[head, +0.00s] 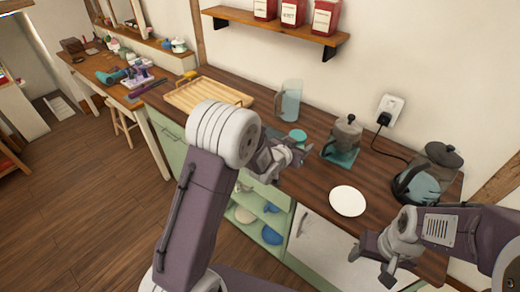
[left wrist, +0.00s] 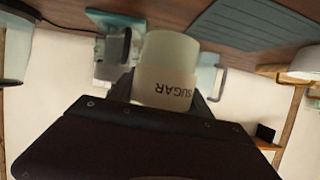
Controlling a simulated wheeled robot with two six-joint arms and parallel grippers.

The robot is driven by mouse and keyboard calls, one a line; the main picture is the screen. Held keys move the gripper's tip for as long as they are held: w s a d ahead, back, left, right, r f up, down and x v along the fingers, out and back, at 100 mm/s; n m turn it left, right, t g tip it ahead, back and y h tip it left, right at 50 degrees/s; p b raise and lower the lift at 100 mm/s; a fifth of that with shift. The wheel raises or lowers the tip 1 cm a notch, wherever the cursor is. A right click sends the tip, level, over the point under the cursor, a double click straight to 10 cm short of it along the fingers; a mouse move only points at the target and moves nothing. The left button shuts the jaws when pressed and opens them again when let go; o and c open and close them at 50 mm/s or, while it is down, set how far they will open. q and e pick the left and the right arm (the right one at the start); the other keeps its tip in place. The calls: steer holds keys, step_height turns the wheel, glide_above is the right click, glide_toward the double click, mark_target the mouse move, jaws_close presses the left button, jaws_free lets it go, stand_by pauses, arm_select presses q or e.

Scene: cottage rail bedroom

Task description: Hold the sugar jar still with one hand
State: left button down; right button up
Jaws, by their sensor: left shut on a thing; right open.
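The sugar jar (left wrist: 167,75) is a pale cream jar with dark "SUGAR" lettering. It is upside down in the left wrist view, where the counter is at the top. In the head view a round teal top (head: 298,135) shows just behind my left gripper (head: 291,156), which hides most of what is below it. My left gripper is shut on the jar, with a finger at each side of it. I cannot tell whether the jar's base touches the counter. My right gripper (head: 371,266) is open and empty at the counter's front edge, lower right.
On the counter, a glass pitcher (head: 289,101) stands behind the jar. A white plate (head: 348,201) lies nearer, with a kettle (head: 418,187) farther right. A wooden tray (head: 195,96) is at left.

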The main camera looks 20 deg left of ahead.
arm_select(q)
steer(key=w+r+n+y, duration=0.3)
steer(key=w+r, duration=0.1)
steer(key=w, duration=0.5)
steer(key=shift+t, duration=0.3)
steer(key=w+a+f, duration=0.1)
steer(key=a+f, duration=0.1)
steer(key=a, duration=0.2)
steer(key=w+a+f, duration=0.1)
steer(key=a+f, duration=0.1)
steer(key=a, duration=0.2)
steer(key=a+f, duration=0.2)
steer(key=a, duration=0.2)
steer(key=shift+w+f, duration=0.35)
steer(key=shift+w, duration=0.05)
step_height(320, 180, down, 3)
steer(key=shift+d+f+p, duration=0.1)
steer(key=shift+p, duration=0.2)
steer(key=shift+f, duration=0.45)
steer(key=shift+f, duration=0.1)
steer(key=shift+c, duration=2.3)
jaws_free()
